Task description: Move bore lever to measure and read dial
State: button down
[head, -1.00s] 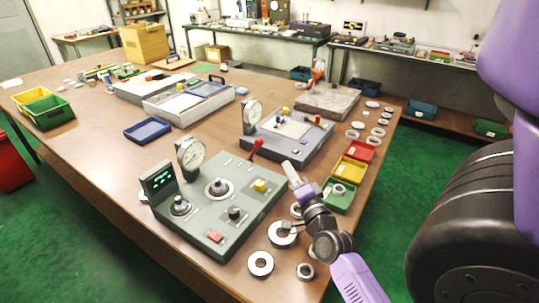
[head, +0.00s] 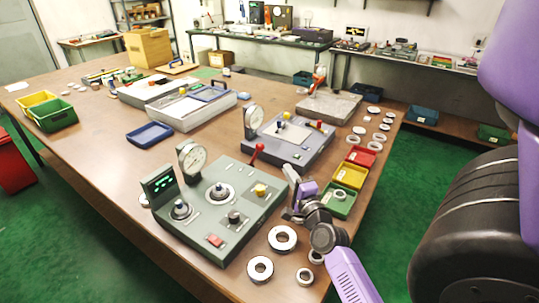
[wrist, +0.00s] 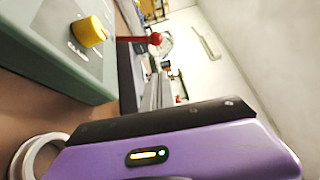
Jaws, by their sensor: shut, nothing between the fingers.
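The grey-green measuring station (head: 232,232) is at the table's near side. Its round white dial (head: 193,160) stands at the back; the needle reading is too small to make out. A red-knobbed lever (head: 257,150) rises at its back right edge and also shows in the wrist view (wrist: 153,39). A ring sits around the central post (head: 220,194). A yellow knob (head: 260,190) is on the right of the top, also large in the wrist view (wrist: 88,31). My gripper (head: 288,170) is shut and empty, right of the station and apart from the red lever.
Loose rings (head: 260,268) lie in front of my arm. Green (head: 338,206), yellow (head: 350,175) and red (head: 361,156) bins line the right table edge. A second grey gauge station (head: 290,150) stands behind. A green display (head: 160,183) stands on the station's left corner.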

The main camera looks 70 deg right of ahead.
jog(key=w+d, duration=0.6)
jog(key=w, duration=0.2)
jog(key=shift+d+r, duration=0.2)
jog(key=shift+r, duration=0.2)
jog(key=shift+w, duration=0.1)
jog(key=shift+r+p, duration=0.1)
jog(key=shift+p, duration=0.25)
